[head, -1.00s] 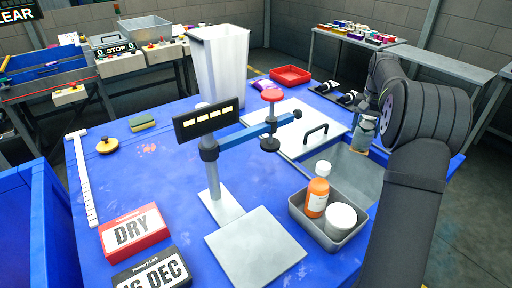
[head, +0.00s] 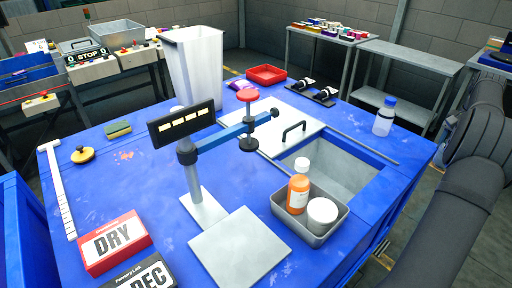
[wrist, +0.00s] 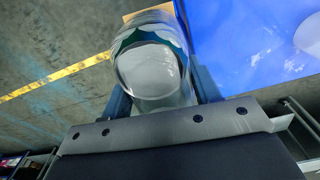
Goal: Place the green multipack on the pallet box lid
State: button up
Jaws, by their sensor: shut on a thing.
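In the wrist view my gripper (wrist: 160,72) is shut on a clear, rounded pack (wrist: 152,72) with green along its upper edge. The pack sits between the two fingers, above a grey floor. Only its near end shows clearly, so I cannot tell its full shape. In the head view my arm runs along the right edge, and my gripper and the pack are out of view. I cannot make out the pallet box lid in either view.
The blue worktable (head: 150,190) holds a stand with a dark display (head: 182,123), a grey tray (head: 333,228) with an orange bottle (head: 299,188), a tall white bin (head: 195,65) and a clear blue-capped bottle (head: 384,118). Grey benches (head: 400,55) stand behind. Floor shows at right.

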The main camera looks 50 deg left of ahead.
jog(key=s+d+f+m, duration=0.1)
jog(key=s+d+f, duration=0.4)
jog(key=d+f, duration=0.7)
jog(key=s+a+f+n, duration=0.2)
jog(key=s+f, duration=1.2)
jog(key=s, duration=0.3)
jog(key=w+a+r, duration=0.3)
jog(key=w+r, duration=0.3)
jog(key=r, duration=0.1)
jog(key=w+a+r, duration=0.4)
jog(key=w+r, duration=0.1)
jog(key=r, duration=0.2)
jog(key=w+a+r, duration=0.2)
jog(key=a+r, duration=0.2)
jog(key=r, duration=0.5)
jog(key=w+a+r, duration=0.2)
jog(key=a+r, duration=0.1)
jog(key=r, duration=0.7)
jog(key=shift+w+a+f, duration=0.35)
jog(key=shift+a+f, duration=1.55)
jog(key=shift+w+a+f, duration=0.35)
jog(key=shift+a+f, duration=1.5)
jog(key=shift+a, duration=0.05)
jog(key=shift+w+a+f, duration=0.35)
jog(key=shift+a+f, duration=1.55)
jog(key=shift+f, duration=0.1)
